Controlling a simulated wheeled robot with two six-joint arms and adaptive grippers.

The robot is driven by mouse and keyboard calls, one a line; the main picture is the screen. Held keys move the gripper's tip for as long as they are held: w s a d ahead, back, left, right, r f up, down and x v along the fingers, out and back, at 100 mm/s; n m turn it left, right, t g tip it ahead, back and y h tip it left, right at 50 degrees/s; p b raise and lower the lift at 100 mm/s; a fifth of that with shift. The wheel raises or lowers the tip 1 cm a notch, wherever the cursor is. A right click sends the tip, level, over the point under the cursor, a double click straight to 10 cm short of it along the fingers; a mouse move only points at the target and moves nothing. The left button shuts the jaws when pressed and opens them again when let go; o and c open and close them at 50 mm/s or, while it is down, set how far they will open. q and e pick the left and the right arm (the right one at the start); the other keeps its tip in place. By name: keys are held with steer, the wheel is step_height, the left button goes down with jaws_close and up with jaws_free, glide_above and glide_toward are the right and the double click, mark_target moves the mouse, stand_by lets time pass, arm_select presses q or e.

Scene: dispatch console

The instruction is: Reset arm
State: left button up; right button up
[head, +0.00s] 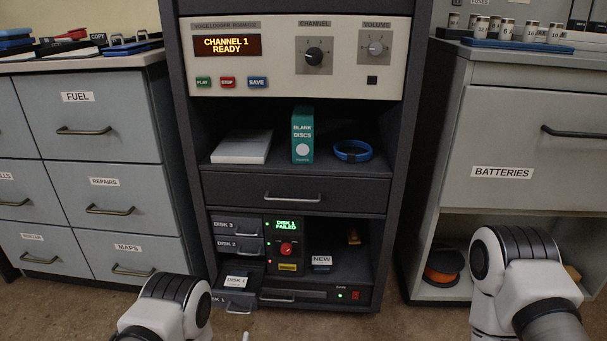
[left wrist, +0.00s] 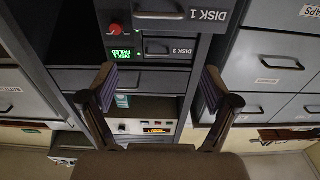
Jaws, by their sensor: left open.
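My left gripper (left wrist: 160,90) is open and empty in the left wrist view, its two dark fingers spread apart with the console cabinet beyond them. In the head view my left arm (head: 165,308) comes in at the bottom, in front of the cabinet's lower part; its fingers cannot be made out there. My right arm (head: 525,285) is bent at the lower right, and its gripper is out of view. The disk 1 drawer (head: 235,300) stands pulled out, with a piece labelled DISK 1 on it. The drawer also shows in the left wrist view (left wrist: 165,12).
A screen (head: 287,226) reads DISK 1 FAILED above a red knob (head: 287,249). A disk labelled NEW (head: 321,262) stands to its right. The shelf above holds a blank discs box (head: 302,135) and a blue ring (head: 352,151). Drawer cabinets flank the console.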

arm_select(q)
step_height(320, 180, up, 6)
steer(key=a+f+p, duration=0.1)
steer(key=a+p, duration=0.1)
steer(key=s+a+f+g+p, duration=0.1)
steer(key=s+f+g+p, duration=0.1)
steer(key=s+g, duration=1)
steer(key=s+a+f+g+p, duration=0.15)
steer(key=s+g, duration=0.55)
steer(key=s, duration=1.2)
step_height(320, 180, up, 34)
steer(key=p, duration=3.5)
steer(key=shift+w+d+r+n+y+p, duration=0.25)
steer(key=shift+d+n+y+p, duration=0.05)
steer(key=shift+d+n+p, duration=0.1)
